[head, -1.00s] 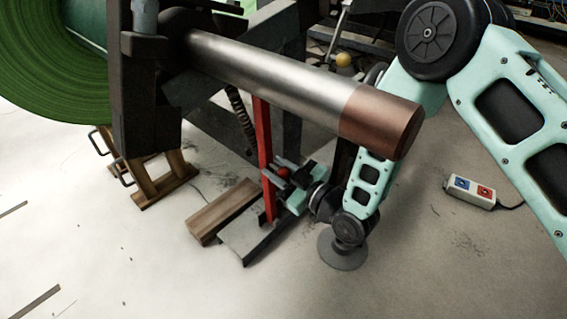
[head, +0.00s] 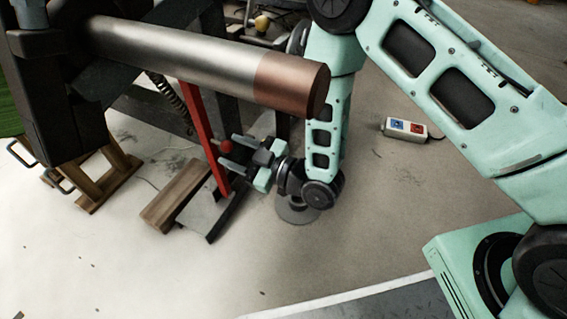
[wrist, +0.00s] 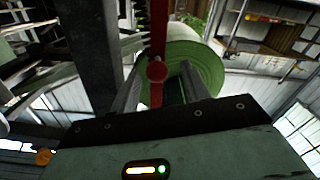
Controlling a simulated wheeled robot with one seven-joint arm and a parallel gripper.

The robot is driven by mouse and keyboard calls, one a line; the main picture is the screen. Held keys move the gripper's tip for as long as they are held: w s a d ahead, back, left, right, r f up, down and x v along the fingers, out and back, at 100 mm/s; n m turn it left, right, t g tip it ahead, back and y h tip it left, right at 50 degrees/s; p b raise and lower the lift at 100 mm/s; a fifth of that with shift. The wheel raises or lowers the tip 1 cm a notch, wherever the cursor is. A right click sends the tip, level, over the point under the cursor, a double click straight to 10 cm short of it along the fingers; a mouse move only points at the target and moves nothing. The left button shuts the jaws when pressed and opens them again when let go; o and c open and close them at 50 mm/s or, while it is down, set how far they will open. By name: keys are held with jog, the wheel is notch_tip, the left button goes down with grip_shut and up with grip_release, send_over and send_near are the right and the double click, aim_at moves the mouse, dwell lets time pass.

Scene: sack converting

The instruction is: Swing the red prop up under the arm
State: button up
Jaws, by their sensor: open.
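The red prop (head: 203,135) stands below the steel bar with the copper-coloured end (head: 290,84), which is the arm. The prop leans left in the head view; its top passes behind the bar, so contact there is hidden. Its foot is at a grey metal plate (head: 208,216). A red ball knob (head: 226,147) sits on the prop. My gripper (head: 231,152) is at the knob, coming from the right. In the wrist view the prop (wrist: 157,35) and knob (wrist: 157,70) show between the spread fingers of my gripper (wrist: 160,88), with gaps on both sides.
A wooden block (head: 185,192) lies left of the plate. A dark machine post (head: 65,100) and wooden supports with handles (head: 95,180) stand at left. A green roll (wrist: 190,52) is behind the prop. A socket box (head: 404,128) lies on open floor at right.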

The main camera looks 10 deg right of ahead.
jog(key=p+v, duration=0.3)
jog(key=v, duration=0.9)
jog(key=shift+s+d+p, duration=0.25)
jog(key=shift+s+p, duration=0.05)
jog(key=shift+w, duration=0.1)
